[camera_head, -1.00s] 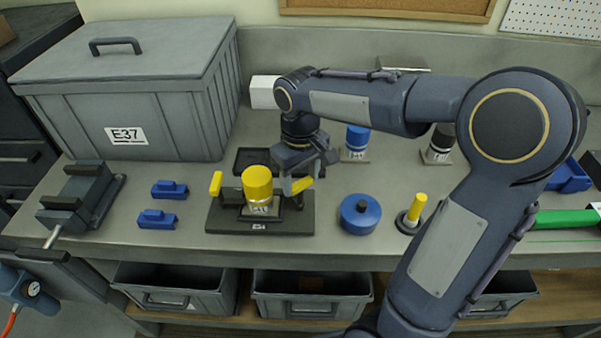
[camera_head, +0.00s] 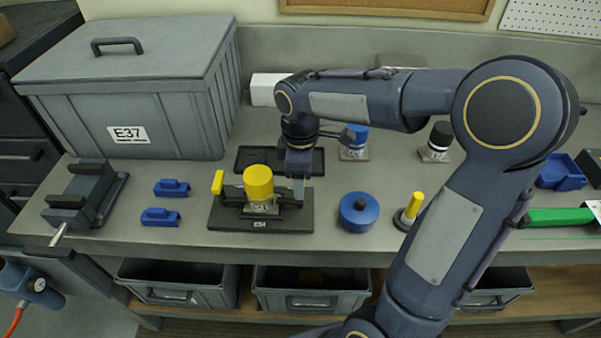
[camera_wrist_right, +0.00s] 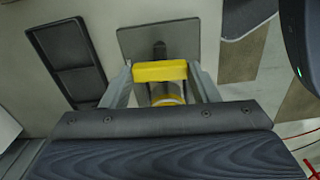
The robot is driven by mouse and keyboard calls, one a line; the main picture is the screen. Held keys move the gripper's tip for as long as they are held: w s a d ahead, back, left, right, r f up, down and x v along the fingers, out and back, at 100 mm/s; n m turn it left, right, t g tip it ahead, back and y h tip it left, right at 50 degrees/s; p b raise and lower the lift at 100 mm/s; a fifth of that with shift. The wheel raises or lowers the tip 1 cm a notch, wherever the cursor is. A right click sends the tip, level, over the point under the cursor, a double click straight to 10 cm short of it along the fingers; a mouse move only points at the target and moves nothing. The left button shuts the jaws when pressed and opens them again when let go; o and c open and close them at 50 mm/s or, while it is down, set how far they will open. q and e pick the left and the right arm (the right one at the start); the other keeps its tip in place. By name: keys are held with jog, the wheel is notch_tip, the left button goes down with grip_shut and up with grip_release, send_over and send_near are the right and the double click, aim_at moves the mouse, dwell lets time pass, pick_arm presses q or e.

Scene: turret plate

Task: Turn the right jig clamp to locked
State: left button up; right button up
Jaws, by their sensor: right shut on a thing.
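The dark jig plate (camera_head: 222,222) lies on the bench and carries a yellow-topped cylinder (camera_head: 258,182) in its middle. The left jig clamp (camera_head: 218,183) stands with its yellow handle upright at the plate's left end. My right gripper (camera_head: 298,190) is over the plate's right end and hides the right clamp in the head view. In the right wrist view my gripper (camera_wrist_right: 160,78) is shut on the right clamp's yellow handle (camera_wrist_right: 160,71), a finger at each end of it. My left gripper is not in view.
A blue round part (camera_head: 360,212) and a yellow-handled part (camera_head: 412,208) stand to the right. A dark tray (camera_head: 250,158) lies behind the jig. Blue blocks (camera_head: 160,217) and a vise (camera_head: 85,197) are at left, before the large grey bin (camera_head: 150,95).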

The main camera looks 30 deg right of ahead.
jog(key=shift+r+n, duration=0.1)
jog(key=shift+n, duration=0.4)
jog(key=o, duration=1)
notch_tip(320, 180, up, 8)
jog(key=shift+f, duration=0.1)
dwell(0.4)
jog(key=shift+s+m, duration=0.3)
jog(key=shift+s, duration=0.1)
jog(key=s+a+f+m+t+y, duration=0.1)
jog(key=s+f+m+t, duration=0.1)
jog(key=s+m, duration=0.2)
jog(key=s+a+f+m+t+y, duration=0.1)
jog(key=s+f+m, duration=0.1)
jog(key=s+m, duration=0.2)
jog(key=s+a+f+m+t+y, duration=0.1)
jog(key=s+a+m+t, duration=0.1)
jog(key=s+m, duration=0.3)
jog(key=shift+s+a+f+t+y, duration=0.1)
jog(key=shift+s+f+t+y, duration=0.1)
jog(key=shift+s, duration=0.65)
jog(key=shift+s+f+t+y, duration=0.1)
jog(key=shift+s+f+y, duration=0.1)
jog(key=shift+s, duration=0.6)
